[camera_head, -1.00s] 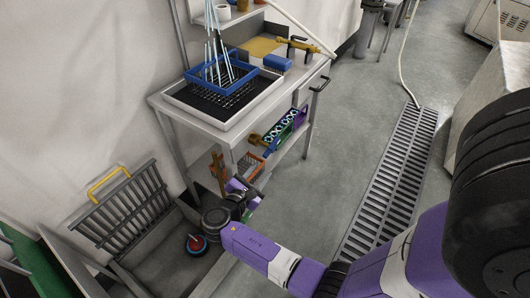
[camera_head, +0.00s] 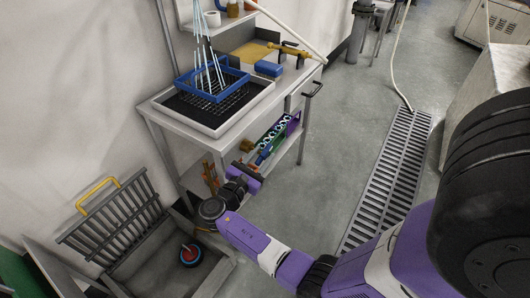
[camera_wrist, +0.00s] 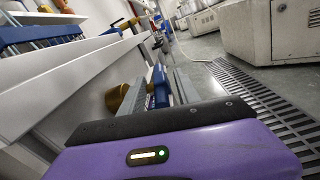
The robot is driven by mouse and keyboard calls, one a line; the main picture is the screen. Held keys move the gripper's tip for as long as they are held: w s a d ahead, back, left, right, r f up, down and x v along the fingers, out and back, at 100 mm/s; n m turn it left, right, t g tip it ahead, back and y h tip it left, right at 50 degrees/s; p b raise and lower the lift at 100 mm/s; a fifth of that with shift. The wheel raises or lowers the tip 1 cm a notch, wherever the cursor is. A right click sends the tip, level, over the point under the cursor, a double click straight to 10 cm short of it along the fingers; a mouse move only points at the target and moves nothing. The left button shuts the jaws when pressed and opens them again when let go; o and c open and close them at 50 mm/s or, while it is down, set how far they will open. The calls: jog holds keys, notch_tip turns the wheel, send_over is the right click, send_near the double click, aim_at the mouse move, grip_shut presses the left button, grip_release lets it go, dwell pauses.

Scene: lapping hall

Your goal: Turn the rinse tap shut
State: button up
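My gripper (camera_head: 252,166) is beside the lower shelf of the wash bench. In the wrist view its two grey fingers (camera_wrist: 160,92) stand apart, and a blue item (camera_wrist: 159,84) shows beyond in the gap between them. I see no contact. A brass-coloured round piece (camera_wrist: 117,98) is left of the fingers; a brass piece (camera_head: 246,145) also shows at the shelf's left end in the head view. A brass fitting with a dark handle (camera_head: 289,50) lies at the bench's back right. I cannot tell for sure which brass piece is the rinse tap.
The bench (camera_head: 150,108) carries a blue rack (camera_head: 210,83) in a tray. Left of my arm is an open floor pit with a raised grate (camera_head: 115,220) and a red and dark round item (camera_head: 190,254).

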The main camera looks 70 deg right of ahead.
jog(key=shift+s+d, duration=0.15)
jog(key=shift+d, duration=0.95)
grip_shut()
jog(key=p, duration=0.3)
jog(key=shift+r+y, duration=0.35)
jog(key=shift+y, duration=0.05)
jog(key=y+p, duration=0.1)
jog(key=p, duration=0.2)
jog(key=shift+f, duration=0.1)
jog(key=shift+f+t+y+p, duration=0.4)
jog(key=shift+y+p, duration=0.2)
jog(key=shift+p, duration=0.3)
